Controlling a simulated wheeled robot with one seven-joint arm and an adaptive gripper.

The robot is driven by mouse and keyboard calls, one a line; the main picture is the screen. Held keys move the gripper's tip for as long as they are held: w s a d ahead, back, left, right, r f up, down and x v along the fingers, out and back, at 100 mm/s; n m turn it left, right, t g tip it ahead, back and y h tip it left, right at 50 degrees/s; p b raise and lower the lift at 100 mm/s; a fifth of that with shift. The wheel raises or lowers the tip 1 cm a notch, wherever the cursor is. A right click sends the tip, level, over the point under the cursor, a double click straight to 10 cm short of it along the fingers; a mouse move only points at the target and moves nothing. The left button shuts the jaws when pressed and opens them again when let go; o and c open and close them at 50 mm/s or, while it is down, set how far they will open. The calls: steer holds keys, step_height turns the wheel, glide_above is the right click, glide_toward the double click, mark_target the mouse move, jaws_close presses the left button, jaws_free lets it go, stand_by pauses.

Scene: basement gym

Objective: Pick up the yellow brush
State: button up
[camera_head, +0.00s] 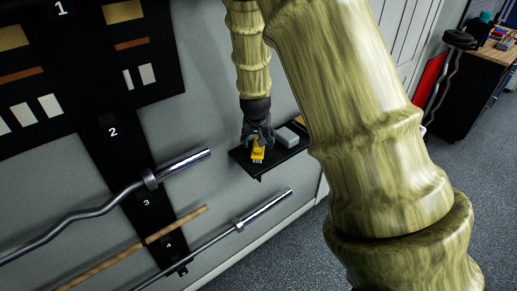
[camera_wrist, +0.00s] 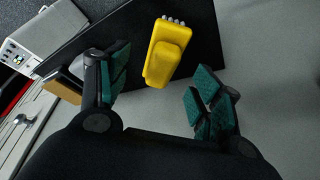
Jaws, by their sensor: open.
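The yellow brush (camera_wrist: 166,52) lies on a small black wall shelf (camera_wrist: 205,42), with its pale bristles at the far end. My gripper (camera_wrist: 158,98) is open in the wrist view, with its teal-padded fingers on either side of the near end of the brush. A gap shows between the brush and each finger. In the head view my gripper (camera_head: 258,138) is over the shelf, right at the yellow brush (camera_head: 258,154), and hides part of it. I cannot tell how far above the shelf the fingertips are.
A grey box (camera_head: 288,137) sits on the shelf right of the brush; it also shows in the wrist view (camera_wrist: 50,38). A brown block (camera_wrist: 62,86) is nearby. Metal bars (camera_head: 110,205) and a wooden rod (camera_head: 130,248) hang on the wall at left. A workbench (camera_head: 485,85) stands at right.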

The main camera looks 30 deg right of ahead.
steer(key=shift+w+p+x, duration=0.25)
steer(key=shift+p+x, duration=0.6)
steer(key=shift+x, duration=0.35)
steer(key=shift+p+x, duration=0.45)
steer(key=shift+x, duration=0.85)
steer(key=c, duration=1.3)
steer(key=shift+o, duration=0.3)
steer(key=shift+r, duration=0.15)
steer(key=shift+r+b, duration=0.6)
steer(key=shift+b, duration=0.05)
steer(key=shift+b+v, duration=0.6)
steer(key=shift+v, duration=0.35)
steer(key=s+a+b, duration=0.1)
steer(key=s+a, duration=0.1)
steer(key=a, duration=0.2)
steer(key=s+a+r+b, duration=0.1)
steer(key=s+a+b, duration=0.1)
steer(key=a, duration=0.3)
steer(key=s+a+b, duration=0.1)
steer(key=s+a, duration=0.1)
steer(key=a, duration=0.3)
steer(key=shift+s+r, duration=0.15)
steer(key=shift+r, duration=0.25)
